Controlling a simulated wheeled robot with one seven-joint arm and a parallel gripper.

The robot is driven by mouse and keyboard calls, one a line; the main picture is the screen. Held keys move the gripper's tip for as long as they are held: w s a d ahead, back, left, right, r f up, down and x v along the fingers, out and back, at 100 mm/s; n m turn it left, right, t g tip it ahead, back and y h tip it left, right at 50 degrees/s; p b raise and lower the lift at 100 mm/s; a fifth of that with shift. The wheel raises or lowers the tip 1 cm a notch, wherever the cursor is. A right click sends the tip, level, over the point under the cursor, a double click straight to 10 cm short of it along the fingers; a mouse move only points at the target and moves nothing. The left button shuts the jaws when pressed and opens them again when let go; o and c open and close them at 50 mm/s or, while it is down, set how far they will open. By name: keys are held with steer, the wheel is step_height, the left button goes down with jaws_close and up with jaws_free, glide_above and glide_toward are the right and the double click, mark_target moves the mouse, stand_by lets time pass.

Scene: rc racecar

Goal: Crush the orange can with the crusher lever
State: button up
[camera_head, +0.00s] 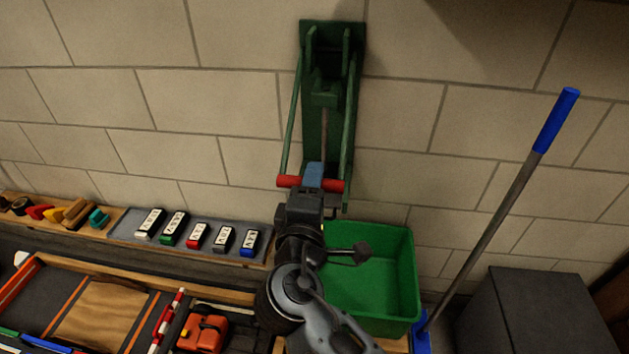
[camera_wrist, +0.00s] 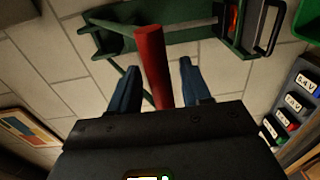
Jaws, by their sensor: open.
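The green can crusher (camera_head: 326,100) is mounted on the block wall, with two long lever arms running down to a red crossbar handle (camera_head: 287,181). My gripper (camera_head: 313,172) is at the middle of this handle. In the wrist view the red handle (camera_wrist: 150,52) passes between the two blue fingers of my gripper (camera_wrist: 158,70), which stand apart with gaps on both sides. An orange-red patch (camera_wrist: 232,18) shows inside a dark green part of the crusher; it may be the orange can, mostly hidden. No can is clear in the head view.
A green bin (camera_head: 385,275) stands below the crusher, right of my arm. A blue-handled pole (camera_head: 500,210) leans beside a dark cabinet (camera_head: 535,315). Several labelled blocks (camera_head: 197,235) lie on a grey tray at left. An orange object (camera_head: 203,332) sits at the bottom.

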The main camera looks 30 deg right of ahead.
steer(key=shift+w+d, duration=0.2)
steer(key=shift+w, duration=0.05)
jaws_close()
stand_by(0.3)
